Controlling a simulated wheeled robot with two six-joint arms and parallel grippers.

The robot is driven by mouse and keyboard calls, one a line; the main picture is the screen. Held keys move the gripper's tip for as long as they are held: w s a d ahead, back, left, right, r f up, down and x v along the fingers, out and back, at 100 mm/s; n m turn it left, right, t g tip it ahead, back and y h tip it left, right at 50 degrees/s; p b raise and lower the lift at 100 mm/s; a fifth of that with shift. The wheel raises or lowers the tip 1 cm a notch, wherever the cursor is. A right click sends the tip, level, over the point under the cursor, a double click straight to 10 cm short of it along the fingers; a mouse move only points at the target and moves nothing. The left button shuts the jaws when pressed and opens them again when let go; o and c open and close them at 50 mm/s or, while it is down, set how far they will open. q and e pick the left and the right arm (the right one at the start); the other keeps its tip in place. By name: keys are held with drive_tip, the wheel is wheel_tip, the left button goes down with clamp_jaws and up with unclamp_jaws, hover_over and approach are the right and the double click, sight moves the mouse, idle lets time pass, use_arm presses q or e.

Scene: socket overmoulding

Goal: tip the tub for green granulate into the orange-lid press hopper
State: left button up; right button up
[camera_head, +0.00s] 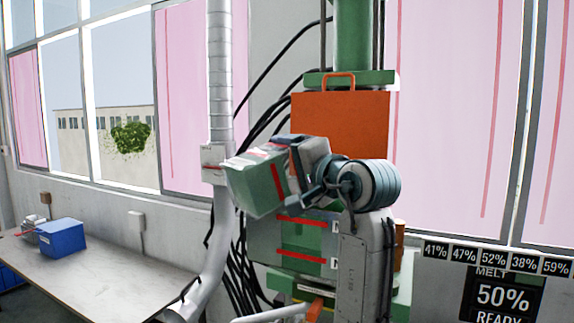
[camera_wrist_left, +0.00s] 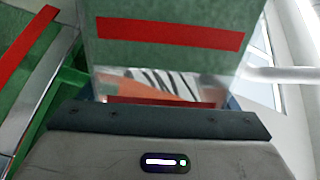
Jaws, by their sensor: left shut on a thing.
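The tub (camera_head: 258,187), a green box with a red stripe, is held tilted in front of the press in the head view. My left gripper (camera_head: 299,168) is shut on it from its right side. The orange lid (camera_head: 340,118) stands upright behind and above the tub, its handle at the top. The hopper's mouth is hidden behind the tub and my arm. In the left wrist view a green wall with a red stripe, apparently the tub (camera_wrist_left: 170,55), fills the upper middle. I cannot tell whether granulate is inside. My right gripper is out of view.
The green press (camera_head: 352,40) rises behind, with black cables at its left. A grey pipe (camera_head: 219,100) runs close to the tub's left. A table (camera_head: 110,275) with a blue bin (camera_head: 61,237) stands at the left. A display (camera_head: 504,296) reads melt 50%.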

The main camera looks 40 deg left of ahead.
use_arm(q)
drive_tip(key=shift+w+d+m, duration=0.15)
drive_tip(key=shift+w+m, duration=0.35)
drive_tip(key=shift+w, duration=0.55)
idle(0.8)
drive_tip(key=shift+w+d+r+m, duration=0.15)
drive_tip(key=shift+w+m, duration=0.15)
drive_tip(key=shift+w, duration=0.15)
idle(0.8)
drive_tip(key=shift+d+r+m, duration=0.2)
drive_tip(key=shift+m, duration=0.6)
drive_tip(key=shift+w+d+r+m, duration=0.1)
drive_tip(key=shift+w+m, duration=0.15)
drive_tip(key=shift+m, duration=0.55)
idle(0.5)
drive_tip(key=n+b, duration=0.1)
drive_tip(key=s+n+b, duration=0.1)
drive_tip(key=n, duration=0.1)
drive_tip(key=shift+a+f, duration=0.2)
drive_tip(key=shift+f, duration=0.1)
drive_tip(key=shift+r, duration=0.1)
drive_tip(key=shift+s, duration=0.1)
